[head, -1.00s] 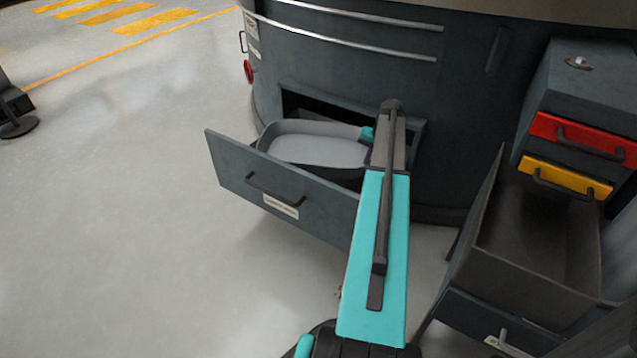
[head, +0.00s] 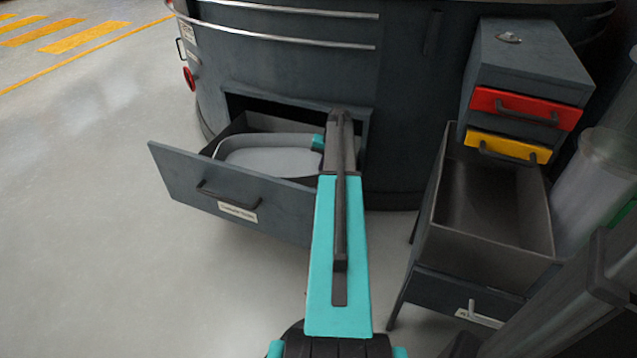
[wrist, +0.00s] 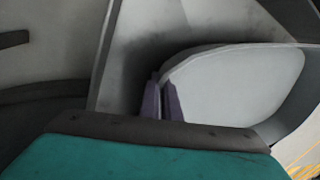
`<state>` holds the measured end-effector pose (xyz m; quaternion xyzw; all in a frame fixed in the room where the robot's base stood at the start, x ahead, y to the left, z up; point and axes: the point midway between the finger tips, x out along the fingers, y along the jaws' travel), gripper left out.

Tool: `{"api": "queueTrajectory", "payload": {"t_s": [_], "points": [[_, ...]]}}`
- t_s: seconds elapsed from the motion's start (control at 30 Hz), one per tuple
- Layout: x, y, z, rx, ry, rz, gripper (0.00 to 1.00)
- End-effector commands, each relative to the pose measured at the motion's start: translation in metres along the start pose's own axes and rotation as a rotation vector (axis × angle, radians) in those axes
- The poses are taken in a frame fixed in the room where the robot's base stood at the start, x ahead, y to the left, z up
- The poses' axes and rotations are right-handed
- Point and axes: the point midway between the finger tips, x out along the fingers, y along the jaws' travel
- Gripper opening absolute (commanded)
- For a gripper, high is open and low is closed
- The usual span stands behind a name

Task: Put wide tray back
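The wide tray (head: 262,158) is pale grey and shallow with rounded corners. It lies inside the pulled-out drawer (head: 190,183) of the dark round housing, roughly level. Whether its base touches the drawer floor is hidden. My gripper (head: 325,145) is at the tray's right end, and my arm covers that end in the head view. In the wrist view my gripper (wrist: 162,100) has its two purple-grey fingers close together on the rim of the tray (wrist: 240,85), one on each side.
A small cabinet (head: 528,60) with red and yellow drawer fronts stands at the right. Its open, empty lower drawer (head: 485,215) sticks out right of my arm. A clear cylinder (head: 592,180) stands at the far right. The floor (head: 80,200) at the left is free.

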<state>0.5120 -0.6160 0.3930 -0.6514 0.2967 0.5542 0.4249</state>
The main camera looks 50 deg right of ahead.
Motion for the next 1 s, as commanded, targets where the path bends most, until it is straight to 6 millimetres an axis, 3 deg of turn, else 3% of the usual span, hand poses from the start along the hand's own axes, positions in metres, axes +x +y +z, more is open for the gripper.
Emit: {"api": "queueTrajectory", "payload": {"t_s": [0.43,0.8,1.0], "points": [[0.006,0.0,0.0,-0.001,0.001,-0.001,0.0],[0.048,0.009,0.001,-0.001,0.0,-0.001,0.0],[0.051,0.01,0.001,-0.002,0.001,-0.001,0.0]]}}
